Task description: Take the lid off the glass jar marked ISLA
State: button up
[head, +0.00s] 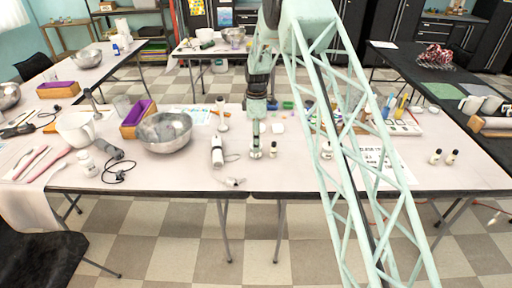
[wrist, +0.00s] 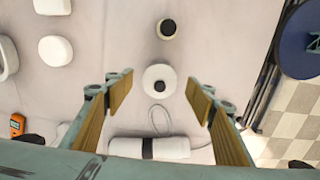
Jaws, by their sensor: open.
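No ISLA marking is legible in either view, so I cannot tell which container is that jar. My gripper (wrist: 160,87) is open and empty, pointing down over the table. Between its tan-padded fingers, lower down, is a round white thing with a dark centre (wrist: 160,77). Just beyond it stands a small round container with a dark top (wrist: 167,28); it seems to be the small dark-topped bottle (head: 273,149) right of my gripper (head: 256,152) in the head view. Another small labelled bottle (head: 327,150) is partly behind my arm. Two more dark-topped bottles (head: 436,157) stand farther right.
A white cylinder with a dark band and cord (wrist: 148,147) lies close by; the head view shows it left of my gripper (head: 217,151). A metal bowl (head: 164,132) stands farther left. White blocks (wrist: 55,49) lie at the wrist view's left. The table's front edge (head: 300,193) is near.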

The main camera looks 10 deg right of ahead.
jog(key=shift+f, duration=0.4)
jog(key=shift+c, duration=0.7)
jog(key=c, duration=0.6)
